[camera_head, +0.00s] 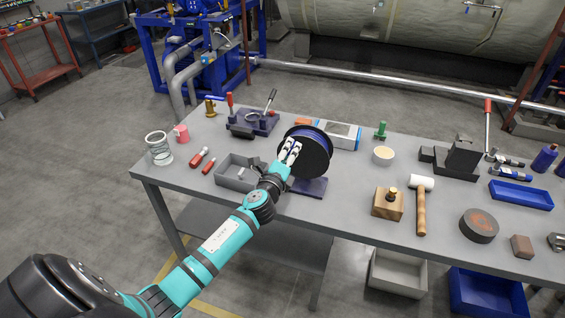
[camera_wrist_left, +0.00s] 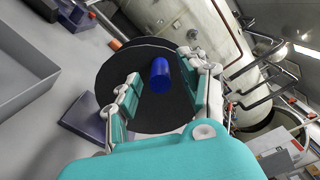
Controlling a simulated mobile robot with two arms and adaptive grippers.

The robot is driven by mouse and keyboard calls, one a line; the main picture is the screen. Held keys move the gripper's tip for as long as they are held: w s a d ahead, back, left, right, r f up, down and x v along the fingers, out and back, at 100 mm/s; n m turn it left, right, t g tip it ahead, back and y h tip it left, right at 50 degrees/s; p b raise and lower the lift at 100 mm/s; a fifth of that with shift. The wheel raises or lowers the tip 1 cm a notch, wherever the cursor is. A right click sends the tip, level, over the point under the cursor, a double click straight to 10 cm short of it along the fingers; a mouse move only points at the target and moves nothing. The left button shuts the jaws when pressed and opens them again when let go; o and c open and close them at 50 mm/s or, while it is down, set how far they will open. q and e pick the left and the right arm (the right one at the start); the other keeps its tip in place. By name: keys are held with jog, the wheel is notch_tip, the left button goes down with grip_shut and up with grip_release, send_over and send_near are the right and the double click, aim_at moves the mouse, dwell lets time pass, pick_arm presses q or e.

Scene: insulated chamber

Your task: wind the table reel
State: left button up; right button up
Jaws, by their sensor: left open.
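The table reel (camera_head: 318,150) has black round flanges with blue winding between them and stands upright on a dark blue base (camera_head: 308,187) on the grey workbench. My left gripper (camera_head: 289,152) is in front of the near flange and hides part of it. In the left wrist view the reel's black disc (camera_wrist_left: 150,110) faces me, with a blue cylindrical handle (camera_wrist_left: 160,75) sticking out from it. The two fingers of my left gripper (camera_wrist_left: 160,97) are apart, one on each side of the blue handle. I cannot tell whether either finger touches it. My right gripper is not in view.
A grey open box (camera_head: 232,172) stands left of the reel. A toggle clamp fixture (camera_head: 255,122) and a blue-and-white device (camera_head: 343,134) sit behind it. A wooden block (camera_head: 387,204) and a mallet (camera_head: 421,205) lie to the right.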

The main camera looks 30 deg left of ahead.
pick_arm(q)
jog(key=v, duration=1.1)
jog(key=s+d+f+n+g+h+b, duration=0.1)
jog(key=s+f+n+g, duration=0.25)
jog(key=f, duration=0.85)
jog(key=s+f+n+g, duration=0.2)
jog(key=s+f, duration=0.2)
jog(key=f, duration=0.8)
jog(key=s+d+f+n+g+h+b, duration=0.15)
jog(key=s+f, duration=0.25)
jog(key=f, duration=0.7)
jog(key=s+d+f+n+g, duration=0.2)
jog(key=s+f+n+g, duration=0.1)
jog(key=s+f, duration=0.5)
jog(key=s+d+f+n+g+h+b, duration=0.1)
jog(key=s+d+f+n+g, duration=0.2)
jog(key=s+f, duration=0.4)
jog(key=s+d+f+n+g+h, duration=0.1)
jog(key=s+f+n, duration=0.4)
jog(key=s, duration=1.5)
notch_tip(320, 180, down, 4)
jog(key=shift+d+r+g, duration=0.15)
jog(key=shift+d+g, duration=0.75)
jog(key=shift+g, duration=0.3)
